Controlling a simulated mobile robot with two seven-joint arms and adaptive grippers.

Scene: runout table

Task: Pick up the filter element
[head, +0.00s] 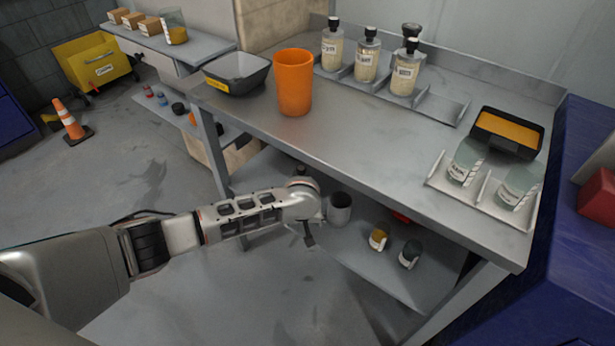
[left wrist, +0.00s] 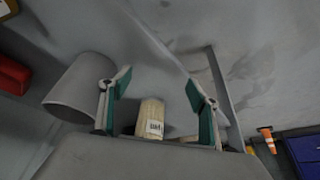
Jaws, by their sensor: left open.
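The filter element appears to be the pale tan piece with a barcode label (left wrist: 150,118) in the left wrist view. It stands in the gap between the two fingers of my left gripper (left wrist: 158,84), which is open, with space on both sides of it. In the head view my left gripper (head: 309,236) is low at the front edge of the table's lower shelf, mostly hidden by its own wrist. I cannot pick out the filter element in the head view. My right gripper is not in view.
A grey cup (head: 339,208) stands close beside my left gripper; it also shows in the left wrist view (left wrist: 78,90). A yellow-topped jar (head: 378,239) and a dark jar (head: 410,254) stand farther right. The tabletop (head: 360,140) overhangs the shelf.

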